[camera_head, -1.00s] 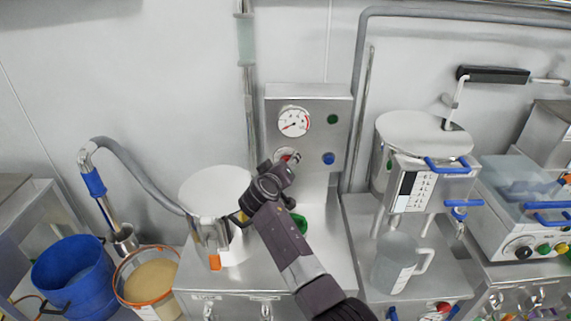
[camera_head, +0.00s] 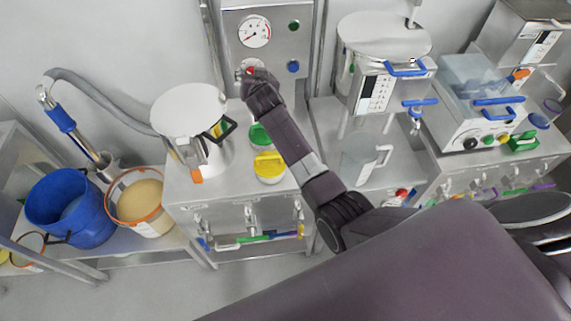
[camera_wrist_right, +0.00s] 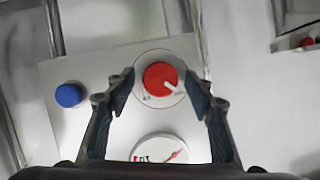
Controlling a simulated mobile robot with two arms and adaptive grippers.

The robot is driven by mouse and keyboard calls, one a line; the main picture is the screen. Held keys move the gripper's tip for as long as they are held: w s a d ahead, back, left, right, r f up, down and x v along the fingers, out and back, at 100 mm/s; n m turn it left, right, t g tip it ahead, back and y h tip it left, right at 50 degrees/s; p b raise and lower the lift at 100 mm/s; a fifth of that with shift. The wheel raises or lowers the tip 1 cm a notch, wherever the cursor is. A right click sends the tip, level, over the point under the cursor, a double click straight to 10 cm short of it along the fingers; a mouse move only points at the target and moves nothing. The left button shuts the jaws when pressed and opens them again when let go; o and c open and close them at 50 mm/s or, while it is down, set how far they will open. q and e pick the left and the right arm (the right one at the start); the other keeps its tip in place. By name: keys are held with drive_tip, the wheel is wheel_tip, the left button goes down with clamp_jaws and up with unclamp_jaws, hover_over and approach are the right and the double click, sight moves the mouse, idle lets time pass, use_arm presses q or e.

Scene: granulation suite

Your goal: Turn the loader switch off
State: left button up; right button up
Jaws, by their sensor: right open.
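The loader switch is a red rotary knob (camera_wrist_right: 160,78) on a round white plate, set in a grey metal panel (camera_head: 275,52). In the right wrist view, its white pointer mark faces lower right, towards a small label too blurred to read. My right gripper (camera_head: 252,78) is in front of the switch in the head view and hides much of it. In the right wrist view, my right gripper (camera_wrist_right: 160,80) is open, its fingers on either side of the knob, with gaps between them and the knob. My left gripper is not in view.
A pressure gauge (camera_head: 254,31), a green button (camera_head: 294,26) and a blue button (camera_head: 293,66) sit close around the switch. A white-lidded vessel (camera_head: 189,110) and a yellow-lidded container (camera_head: 269,167) stand below. A blue bucket (camera_head: 68,207) is at left.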

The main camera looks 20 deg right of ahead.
drive_tip(key=s+r+m+t+y+b, duration=0.1)
drive_tip(key=s+m+t+y+b, duration=0.15)
drive_tip(key=s+m, duration=0.45)
drive_tip(key=s+f+n+g, duration=0.2)
drive_tip(key=s+f, duration=0.3)
drive_tip(key=s, duration=0.1)
drive_tip(key=s+a+f+n+g, duration=0.1)
drive_tip(key=s+f+n+g, duration=0.1)
drive_tip(key=s+f, duration=0.2)
drive_tip(key=s+f+n+g+b, duration=0.1)
drive_tip(key=s+f+n+g, duration=0.1)
drive_tip(key=s+f, duration=0.3)
drive_tip(key=shift+s+a+f+n+y, duration=0.1)
drive_tip(key=shift+s+f+n+y, duration=0.1)
drive_tip(key=shift+s, duration=0.7)
drive_tip(key=shift+s+a+f+n+y, duration=0.1)
drive_tip(key=shift+s+f, duration=0.05)
drive_tip(key=shift+s, duration=0.75)
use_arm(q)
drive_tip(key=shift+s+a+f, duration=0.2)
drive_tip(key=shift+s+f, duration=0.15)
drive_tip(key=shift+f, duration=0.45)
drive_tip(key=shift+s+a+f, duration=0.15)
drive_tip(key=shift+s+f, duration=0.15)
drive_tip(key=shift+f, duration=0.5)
use_arm(e)
drive_tip(key=shift+s+f, duration=0.45)
drive_tip(key=shift+s, duration=0.3)
